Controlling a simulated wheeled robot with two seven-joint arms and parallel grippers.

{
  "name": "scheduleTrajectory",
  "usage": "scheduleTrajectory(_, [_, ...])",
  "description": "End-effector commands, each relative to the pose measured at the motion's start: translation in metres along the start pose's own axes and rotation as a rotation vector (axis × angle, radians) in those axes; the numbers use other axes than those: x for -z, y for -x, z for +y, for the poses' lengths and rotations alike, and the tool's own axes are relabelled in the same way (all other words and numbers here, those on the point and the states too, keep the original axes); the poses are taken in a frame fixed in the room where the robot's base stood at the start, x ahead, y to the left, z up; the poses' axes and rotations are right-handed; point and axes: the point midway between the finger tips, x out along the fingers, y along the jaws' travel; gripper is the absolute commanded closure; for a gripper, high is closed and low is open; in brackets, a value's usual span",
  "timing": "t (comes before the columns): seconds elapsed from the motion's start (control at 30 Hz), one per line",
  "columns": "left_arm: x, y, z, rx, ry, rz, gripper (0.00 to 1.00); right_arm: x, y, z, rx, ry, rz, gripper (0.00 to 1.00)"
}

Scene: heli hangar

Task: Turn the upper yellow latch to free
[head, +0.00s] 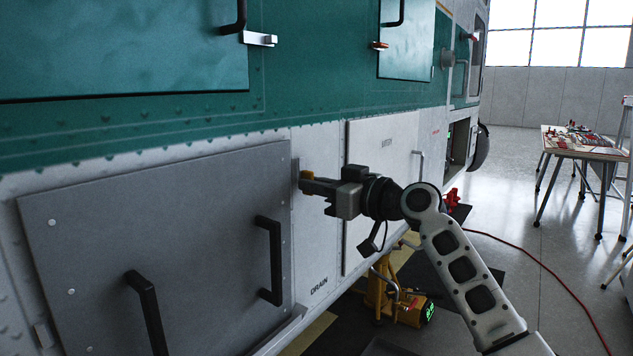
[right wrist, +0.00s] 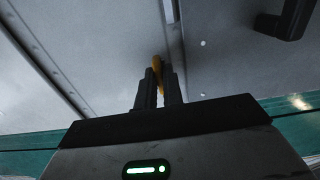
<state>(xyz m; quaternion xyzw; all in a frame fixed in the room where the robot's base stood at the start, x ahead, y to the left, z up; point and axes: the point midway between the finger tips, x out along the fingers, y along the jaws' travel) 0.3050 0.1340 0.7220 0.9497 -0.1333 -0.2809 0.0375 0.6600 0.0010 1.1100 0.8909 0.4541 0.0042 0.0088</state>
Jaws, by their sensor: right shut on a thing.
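The upper yellow latch (head: 308,174) is a small yellow piece at the upper right edge of the grey panel (head: 160,230) on the helicopter's side. My right gripper (head: 306,181) is at the latch, its fingers shut on it. In the right wrist view the yellow latch (right wrist: 158,72) sticks out between the two dark fingertips (right wrist: 159,82). The fingers hide part of the latch, so its exact turn is hard to tell. My left gripper is not in view.
The grey panel has two black handles, one at its right (head: 272,260) and one lower left (head: 147,312). A white battery door (head: 380,190) lies right of the latch. A yellow jack (head: 385,295) stands below. A table (head: 560,148) stands far right, with open floor before it.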

Motion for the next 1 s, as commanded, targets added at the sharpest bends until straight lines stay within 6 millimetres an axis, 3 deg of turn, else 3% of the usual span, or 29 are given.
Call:
scheduleTrajectory(0.57, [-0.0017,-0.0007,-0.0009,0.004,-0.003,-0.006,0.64,0.0025,-0.0002,-0.0004,0.000,-0.035,0.005,1.00])
scheduleTrajectory(0.67, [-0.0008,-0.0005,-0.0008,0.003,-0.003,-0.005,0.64,0.0024,-0.0002,-0.0003,0.000,-0.035,0.005,0.72])
scheduleTrajectory(0.7, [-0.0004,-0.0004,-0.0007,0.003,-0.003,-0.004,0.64,0.0022,-0.0002,-0.0003,0.000,-0.035,0.005,0.69])
scheduleTrajectory(1.0, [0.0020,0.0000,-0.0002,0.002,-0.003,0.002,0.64,0.0006,0.0022,0.0003,-0.001,-0.035,0.002,0.69])
